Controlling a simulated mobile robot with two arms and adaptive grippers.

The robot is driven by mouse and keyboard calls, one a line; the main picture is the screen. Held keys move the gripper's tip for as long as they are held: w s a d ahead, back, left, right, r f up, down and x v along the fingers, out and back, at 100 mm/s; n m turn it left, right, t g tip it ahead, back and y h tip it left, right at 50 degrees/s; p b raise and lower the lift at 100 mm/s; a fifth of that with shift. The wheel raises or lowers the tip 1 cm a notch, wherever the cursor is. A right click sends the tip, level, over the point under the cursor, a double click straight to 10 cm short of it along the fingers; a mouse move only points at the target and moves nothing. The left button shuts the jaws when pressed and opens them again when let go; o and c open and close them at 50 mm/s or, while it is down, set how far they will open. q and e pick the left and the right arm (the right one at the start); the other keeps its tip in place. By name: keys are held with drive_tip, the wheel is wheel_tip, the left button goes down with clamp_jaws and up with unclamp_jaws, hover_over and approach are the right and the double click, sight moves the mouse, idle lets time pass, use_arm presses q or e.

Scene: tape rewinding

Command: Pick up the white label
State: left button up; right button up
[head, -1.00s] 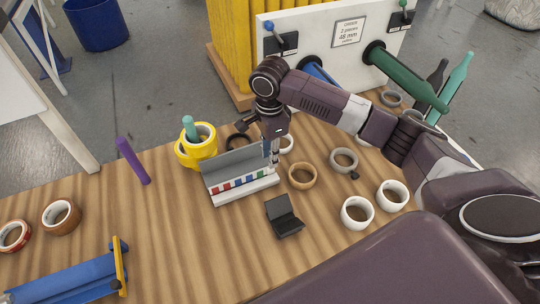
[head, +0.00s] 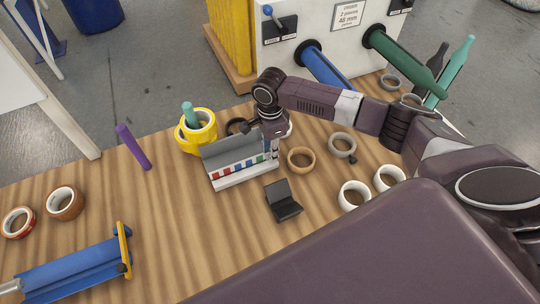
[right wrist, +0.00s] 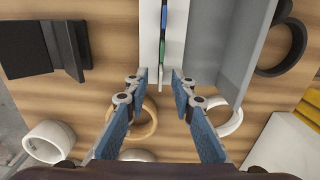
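A white label holder (head: 246,176) with a grey back wall stands mid-table in the head view. Red, blue and green labels show along its front. In the right wrist view the holder (right wrist: 149,25) runs up the picture, with a blue label (right wrist: 165,16) and a green label (right wrist: 162,46) along its slot. In the head view this gripper (head: 271,152) partly hides that end. My left gripper is not in view.
A yellow tape roll (head: 197,132) stands behind the holder. A black stand (head: 283,202) is in front, a tan ring (head: 301,160) to the right, white rolls (head: 354,194) further right. A purple stick (head: 133,147) and blue trough (head: 75,270) are left. Bare table lies between.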

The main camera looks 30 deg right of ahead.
clamp_jaws()
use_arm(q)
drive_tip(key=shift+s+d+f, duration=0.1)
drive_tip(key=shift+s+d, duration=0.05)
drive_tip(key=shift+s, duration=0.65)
